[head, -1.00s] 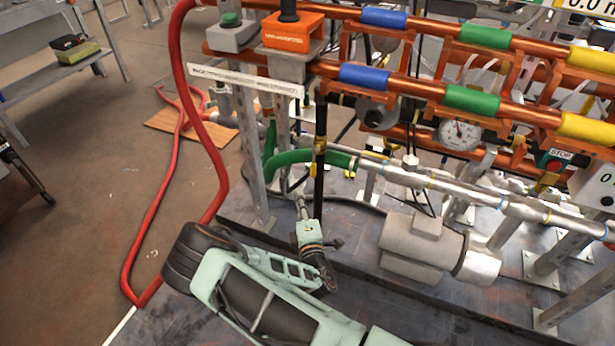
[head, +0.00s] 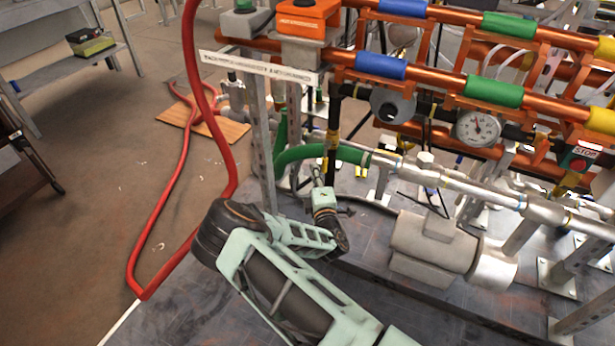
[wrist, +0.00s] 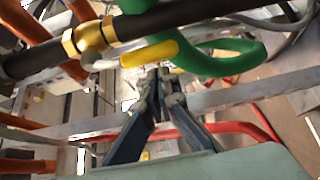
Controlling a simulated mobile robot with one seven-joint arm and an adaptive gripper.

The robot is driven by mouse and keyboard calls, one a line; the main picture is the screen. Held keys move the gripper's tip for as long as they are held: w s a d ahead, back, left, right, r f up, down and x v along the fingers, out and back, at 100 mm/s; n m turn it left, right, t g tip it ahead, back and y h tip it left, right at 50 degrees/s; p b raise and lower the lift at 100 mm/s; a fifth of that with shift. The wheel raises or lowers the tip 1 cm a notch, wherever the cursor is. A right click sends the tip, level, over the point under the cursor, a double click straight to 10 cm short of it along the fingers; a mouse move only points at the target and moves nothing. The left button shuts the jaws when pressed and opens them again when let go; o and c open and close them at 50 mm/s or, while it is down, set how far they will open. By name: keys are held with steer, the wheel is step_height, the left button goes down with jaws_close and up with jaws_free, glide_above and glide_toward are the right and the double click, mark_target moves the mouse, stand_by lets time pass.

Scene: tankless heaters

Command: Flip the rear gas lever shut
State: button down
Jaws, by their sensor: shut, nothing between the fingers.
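A yellow lever (wrist: 150,53) sits on a brass valve (wrist: 88,40) on a black pipe (wrist: 40,62) in the wrist view. The lever lies beside the pipe and runs roughly along it. My gripper (wrist: 160,78) is shut and empty, with its fingertips just below the lever in the picture. I cannot tell whether they touch it. In the head view my gripper (head: 318,183) is beside the lower part of the upright black pipe (head: 333,125). The lever is too small there to make out clearly.
A green hose (head: 345,153) curves close to the black pipe and shows behind the lever in the wrist view (wrist: 225,66). A grey motor-like unit (head: 430,245) stands to the right of my arm. A red hose (head: 145,250) loops over the open floor at left.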

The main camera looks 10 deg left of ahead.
steer(key=shift+s+d, duration=0.1)
steer(key=shift+d, duration=0.35)
